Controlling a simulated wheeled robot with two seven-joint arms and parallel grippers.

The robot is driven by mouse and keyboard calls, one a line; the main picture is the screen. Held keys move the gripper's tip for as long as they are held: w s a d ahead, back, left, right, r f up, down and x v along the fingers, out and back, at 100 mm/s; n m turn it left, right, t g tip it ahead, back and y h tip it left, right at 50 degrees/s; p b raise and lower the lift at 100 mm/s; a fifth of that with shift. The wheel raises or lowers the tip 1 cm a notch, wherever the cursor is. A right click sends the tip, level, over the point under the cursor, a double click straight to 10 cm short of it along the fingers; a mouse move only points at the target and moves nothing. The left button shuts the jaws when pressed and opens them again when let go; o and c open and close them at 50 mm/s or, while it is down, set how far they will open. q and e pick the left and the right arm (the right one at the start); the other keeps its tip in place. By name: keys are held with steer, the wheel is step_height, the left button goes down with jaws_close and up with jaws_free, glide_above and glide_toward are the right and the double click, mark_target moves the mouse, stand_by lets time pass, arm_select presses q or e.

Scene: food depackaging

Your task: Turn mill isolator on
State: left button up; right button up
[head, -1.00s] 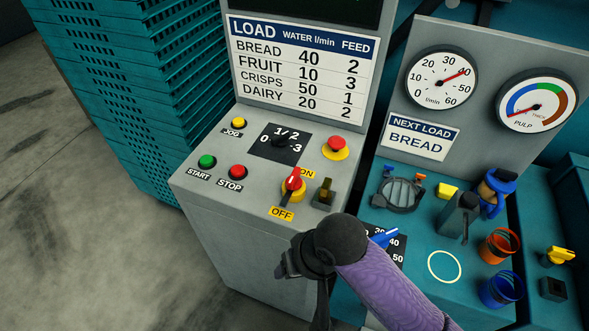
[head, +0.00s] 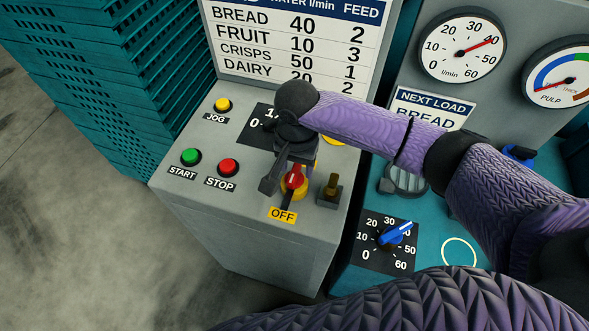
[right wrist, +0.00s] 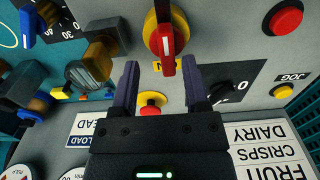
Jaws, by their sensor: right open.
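The mill isolator is a red handle on a yellow ring (head: 293,182), low on the front of the grey control panel. A yellow OFF label (head: 282,215) shows below it in the head view. In the right wrist view the red handle (right wrist: 167,48) stands lengthwise with one end close to the gap between my fingertips. My right gripper (head: 288,172) is open just above the handle, with its fingers (right wrist: 161,68) on either side and no clear contact. It hides the ON label in the head view. My left gripper is out of view.
Green START (head: 190,157), red STOP (head: 228,168) and yellow JOG (head: 222,105) buttons lie left. A brass-coloured switch (head: 332,187) stands close on the right. A red emergency button (right wrist: 151,105) and a black selector (right wrist: 222,90) lie near the gripper.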

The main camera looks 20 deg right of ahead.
mark_target(294, 171)
steer(key=f, duration=0.1)
steer(key=w+f, duration=0.1)
steer(key=f, duration=0.1)
steer(key=shift+w, duration=0.15)
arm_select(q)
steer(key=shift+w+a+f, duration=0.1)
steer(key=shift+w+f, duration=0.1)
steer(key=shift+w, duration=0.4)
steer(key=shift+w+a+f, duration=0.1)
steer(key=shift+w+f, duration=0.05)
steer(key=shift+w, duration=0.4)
arm_select(e)
steer(key=shift+s+f, duration=0.1)
steer(key=shift+s, duration=0.1)
steer(key=shift+w, duration=0.1)
steer(key=c, duration=0.4)
jaws_close()
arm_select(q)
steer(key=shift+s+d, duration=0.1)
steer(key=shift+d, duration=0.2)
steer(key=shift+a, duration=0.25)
